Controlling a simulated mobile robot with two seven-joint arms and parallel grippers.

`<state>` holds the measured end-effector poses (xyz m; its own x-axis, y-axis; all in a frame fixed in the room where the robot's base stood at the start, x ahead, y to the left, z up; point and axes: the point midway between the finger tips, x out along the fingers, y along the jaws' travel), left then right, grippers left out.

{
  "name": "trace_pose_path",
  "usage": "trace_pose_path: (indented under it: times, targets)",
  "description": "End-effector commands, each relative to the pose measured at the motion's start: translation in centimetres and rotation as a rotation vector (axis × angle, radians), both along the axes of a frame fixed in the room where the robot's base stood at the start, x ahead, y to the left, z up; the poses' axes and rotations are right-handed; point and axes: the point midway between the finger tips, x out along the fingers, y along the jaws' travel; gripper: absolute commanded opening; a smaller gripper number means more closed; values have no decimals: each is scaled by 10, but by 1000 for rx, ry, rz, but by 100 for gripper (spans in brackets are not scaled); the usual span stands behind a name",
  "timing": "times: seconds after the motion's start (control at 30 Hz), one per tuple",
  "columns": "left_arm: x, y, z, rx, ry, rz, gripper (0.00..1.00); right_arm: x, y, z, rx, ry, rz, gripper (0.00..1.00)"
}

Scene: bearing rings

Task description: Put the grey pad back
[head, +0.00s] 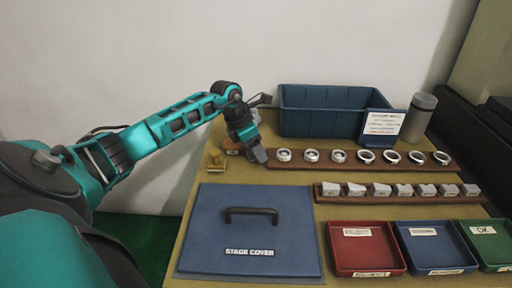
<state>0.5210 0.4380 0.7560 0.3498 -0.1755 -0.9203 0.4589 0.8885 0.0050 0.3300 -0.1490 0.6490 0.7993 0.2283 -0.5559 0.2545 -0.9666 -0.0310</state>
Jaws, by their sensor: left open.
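My left gripper (254,150) is open and points down at the back left of the table, just left of the upper rack of rings. A small orange and pale thing (231,149) lies beside and partly behind its fingers; I cannot tell what it is. No piece is clearly the grey pad. Several grey blocks (401,190) stand in a row on the lower brown rack (343,199); I cannot tell if the pad is among them. My right gripper is not in view.
A blue stage cover (245,250) with a black handle lies at the front left. Red (367,233), blue (434,233) and green (486,232) trays stand front right. Metal rings sit on the upper rack (455,168). Behind are a blue bin (305,124), a sign (382,128) and a grey jar (418,117).

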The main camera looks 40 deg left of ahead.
Motion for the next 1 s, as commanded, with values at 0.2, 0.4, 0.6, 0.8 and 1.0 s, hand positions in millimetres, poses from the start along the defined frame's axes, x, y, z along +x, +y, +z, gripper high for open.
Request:
trace_pose_path:
  times: [0.2,0.4,0.6,0.8,1.0]
  targets:
    - [-4,2,12,2,1,-2,63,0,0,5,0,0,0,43]
    - [-18,9,51,5,0,-2,63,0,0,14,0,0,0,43]
    - [-32,17,88,3,1,-1,63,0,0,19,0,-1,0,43]
    - [-41,20,109,0,2,0,63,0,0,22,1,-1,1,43]
    - [-42,20,113,-1,2,-1,63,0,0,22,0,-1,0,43]
